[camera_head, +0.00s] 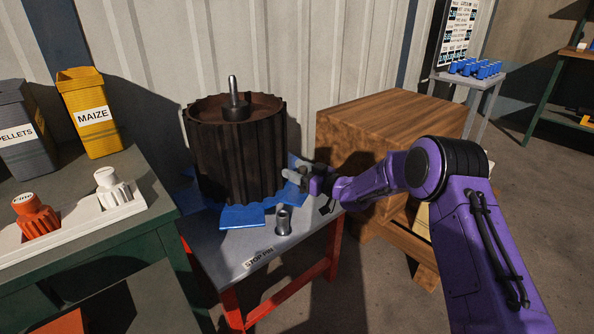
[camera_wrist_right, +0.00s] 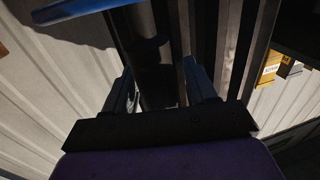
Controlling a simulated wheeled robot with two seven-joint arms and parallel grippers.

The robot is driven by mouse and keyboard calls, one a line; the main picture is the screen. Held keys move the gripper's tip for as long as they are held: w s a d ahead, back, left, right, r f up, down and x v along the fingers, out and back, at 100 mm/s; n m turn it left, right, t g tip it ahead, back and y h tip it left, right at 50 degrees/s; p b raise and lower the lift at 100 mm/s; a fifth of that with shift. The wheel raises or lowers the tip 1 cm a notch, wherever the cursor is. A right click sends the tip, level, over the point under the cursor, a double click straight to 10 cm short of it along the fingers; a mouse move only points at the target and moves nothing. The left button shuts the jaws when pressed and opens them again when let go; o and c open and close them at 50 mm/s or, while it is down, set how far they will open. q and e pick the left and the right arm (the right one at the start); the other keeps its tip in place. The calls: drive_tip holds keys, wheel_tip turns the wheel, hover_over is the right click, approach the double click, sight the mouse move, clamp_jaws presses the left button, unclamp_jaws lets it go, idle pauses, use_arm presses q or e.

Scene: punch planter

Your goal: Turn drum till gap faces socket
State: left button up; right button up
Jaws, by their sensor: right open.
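The dark brown ribbed drum (camera_head: 235,150) stands upright on a blue base (camera_head: 243,217), with a metal spindle (camera_head: 233,90) rising from its top. A small grey socket (camera_head: 283,220) stands on the bench in front of the drum, near the "STOP PIN" label (camera_head: 258,258). My right gripper (camera_head: 288,174) is at the drum's right side, above the blue base. In the right wrist view its open fingers (camera_wrist_right: 160,88) stand either side of a dark upright part of the drum (camera_wrist_right: 153,55); contact is unclear. I cannot tell which groove is the gap. My left gripper is out of view.
The grey bench (camera_head: 205,244) has red legs. A wooden crate (camera_head: 385,125) stands right, behind my right arm. At left are a white tray (camera_head: 75,234) with an orange knob (camera_head: 35,216) and a white knob (camera_head: 112,187), the yellow maize bin (camera_head: 91,110) and grey pellets bin (camera_head: 22,130).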

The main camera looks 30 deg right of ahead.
drive_tip(key=p+v, duration=0.2)
drive_tip(key=v, duration=0.8)
drive_tip(key=shift+s+p, duration=0.15)
drive_tip(key=shift+p, duration=0.2)
drive_tip(key=shift+d, duration=0.15)
